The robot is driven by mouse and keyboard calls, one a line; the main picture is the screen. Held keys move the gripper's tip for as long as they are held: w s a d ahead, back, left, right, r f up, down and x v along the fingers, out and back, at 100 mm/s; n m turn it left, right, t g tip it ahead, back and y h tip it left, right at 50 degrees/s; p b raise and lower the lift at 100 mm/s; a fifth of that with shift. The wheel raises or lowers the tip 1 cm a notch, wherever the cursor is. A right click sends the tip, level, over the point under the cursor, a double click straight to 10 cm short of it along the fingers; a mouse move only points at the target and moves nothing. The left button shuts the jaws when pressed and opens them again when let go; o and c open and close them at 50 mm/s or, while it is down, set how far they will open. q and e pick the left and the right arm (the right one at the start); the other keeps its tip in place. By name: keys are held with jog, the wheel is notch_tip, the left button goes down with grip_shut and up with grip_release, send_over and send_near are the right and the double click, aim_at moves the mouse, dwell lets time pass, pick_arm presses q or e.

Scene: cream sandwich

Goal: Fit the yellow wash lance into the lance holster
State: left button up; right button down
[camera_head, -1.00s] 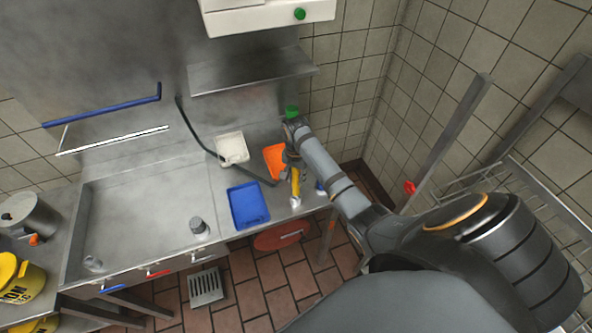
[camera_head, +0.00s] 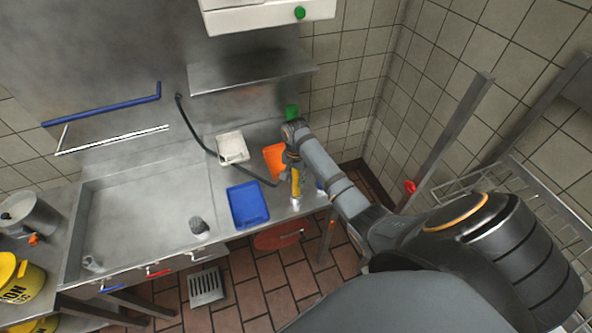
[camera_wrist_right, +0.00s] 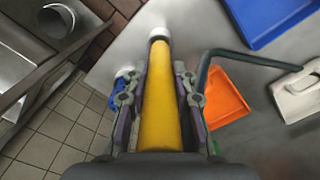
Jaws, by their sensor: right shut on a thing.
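The yellow wash lance (camera_head: 296,182) is held in my right gripper (camera_head: 291,160), over the right end of the steel counter. In the right wrist view the lance (camera_wrist_right: 160,105) runs lengthwise between the two fingers of my right gripper (camera_wrist_right: 155,88), with a pale tip at its far end. A dark hose hangs in an arc from the wall toward the gripper. A round steel cup (camera_wrist_right: 57,20) shows at the upper left of the right wrist view, apart from the lance; I cannot tell whether it is the lance holster. My left gripper is not in view.
A blue tray (camera_head: 247,205), an orange item (camera_head: 275,158) and a white container (camera_head: 232,148) lie on the counter near the lance. A steel sink (camera_head: 145,215) is to the left. A steel shelf (camera_head: 252,72) is above. My right arm hides the counter's right side.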

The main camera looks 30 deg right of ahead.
aim_at(296, 186)
jog(key=shift+f+b, duration=0.9)
jog(key=shift+f, duration=1.35)
jog(key=c, duration=1)
grip_release()
jog(key=shift+r, duration=0.1)
notch_tip(296, 186, up, 12)
